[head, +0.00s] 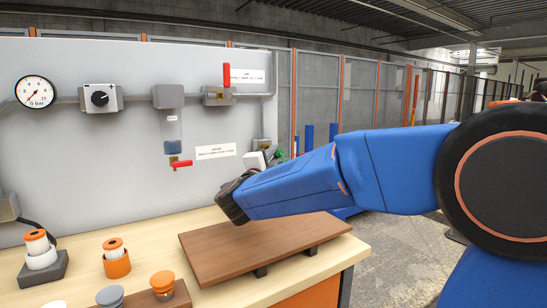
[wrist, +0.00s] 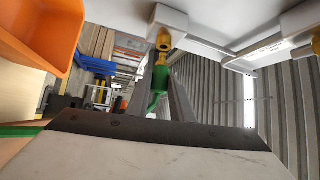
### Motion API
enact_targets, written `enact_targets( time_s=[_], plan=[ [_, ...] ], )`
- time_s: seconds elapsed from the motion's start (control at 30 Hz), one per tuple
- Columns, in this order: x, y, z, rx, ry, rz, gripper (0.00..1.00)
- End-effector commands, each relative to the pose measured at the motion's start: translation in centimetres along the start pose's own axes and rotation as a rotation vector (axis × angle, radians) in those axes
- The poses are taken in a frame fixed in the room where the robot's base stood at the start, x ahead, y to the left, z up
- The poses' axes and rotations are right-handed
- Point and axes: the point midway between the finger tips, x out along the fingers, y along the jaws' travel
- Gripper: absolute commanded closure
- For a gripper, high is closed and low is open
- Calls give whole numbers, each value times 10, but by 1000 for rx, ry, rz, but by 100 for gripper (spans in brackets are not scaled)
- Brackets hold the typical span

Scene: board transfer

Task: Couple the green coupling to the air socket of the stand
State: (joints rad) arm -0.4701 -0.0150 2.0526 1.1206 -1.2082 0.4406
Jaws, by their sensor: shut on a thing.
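In the wrist view, the green coupling (wrist: 159,80) is between the two grey fingers of my gripper (wrist: 162,88), which is shut on it. A brass socket (wrist: 164,40) sticks out of a white block (wrist: 168,22) just beyond the coupling. The coupling's brass tip is in line with the socket and at its mouth; I cannot tell whether it is seated. In the head view, my arm reaches to the right end of the grey stand panel (head: 120,180). There a white part and a bit of green show behind my wrist, and the fingers are mostly hidden.
A brown board (head: 250,250) lies on the table below my wrist. Orange and white canisters (head: 115,262) stand at the front left. A gauge (head: 35,92), a knob and red-handled valves are on the panel. An orange bin (wrist: 45,30) shows in the wrist view.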

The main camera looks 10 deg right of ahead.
Motion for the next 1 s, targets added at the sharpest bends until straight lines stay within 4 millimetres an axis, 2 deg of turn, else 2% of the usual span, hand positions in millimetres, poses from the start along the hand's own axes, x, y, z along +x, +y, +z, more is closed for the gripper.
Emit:
enact_targets(
  time_s=[1.0],
  plan=[
    [11, 0, 14, 0, 0, 0, 100]
  ],
)
